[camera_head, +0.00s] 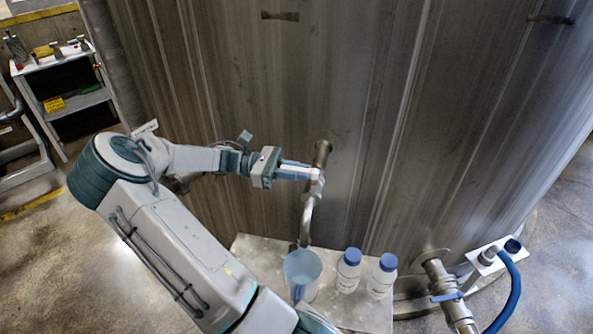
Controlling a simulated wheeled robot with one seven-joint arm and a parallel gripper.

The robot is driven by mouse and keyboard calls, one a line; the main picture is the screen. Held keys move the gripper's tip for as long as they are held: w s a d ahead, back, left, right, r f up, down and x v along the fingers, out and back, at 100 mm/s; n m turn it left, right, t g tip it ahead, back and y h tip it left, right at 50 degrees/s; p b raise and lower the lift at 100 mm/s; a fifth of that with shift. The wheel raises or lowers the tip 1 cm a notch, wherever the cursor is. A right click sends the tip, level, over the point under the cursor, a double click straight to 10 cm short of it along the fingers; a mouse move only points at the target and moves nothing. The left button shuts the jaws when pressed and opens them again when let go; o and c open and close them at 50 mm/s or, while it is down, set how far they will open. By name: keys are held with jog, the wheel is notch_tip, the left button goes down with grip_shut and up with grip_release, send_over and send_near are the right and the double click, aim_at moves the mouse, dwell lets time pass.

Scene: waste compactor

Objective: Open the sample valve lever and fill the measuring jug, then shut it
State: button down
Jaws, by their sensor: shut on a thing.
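The sample valve (315,184) sits on a short pipe coming out of the large metal tank, and its curved spout (306,220) points down. My gripper (310,174) reaches in from the left and is shut on the valve lever, which the fingers mostly hide. I cannot tell the lever's angle. The measuring jug (303,275), translucent blue, stands upright on the bench below the spout, whose end is above its rim. I cannot make out a stream or the level in the jug.
Two white bottles with blue caps (348,272) (381,277) stand right of the jug on the small bench (262,248). Further right are a lower pipe with a blue handle (447,297) and a blue hose (515,290). A shelf cart (70,85) stands far left.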

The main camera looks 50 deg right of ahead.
dwell(0.3)
jog(key=c, duration=1.4)
grip_release()
jog(key=shift+o, duration=0.2)
jog(key=b+v, duration=0.3)
jog(key=v, duration=1.1)
jog(key=shift+d, duration=0.1)
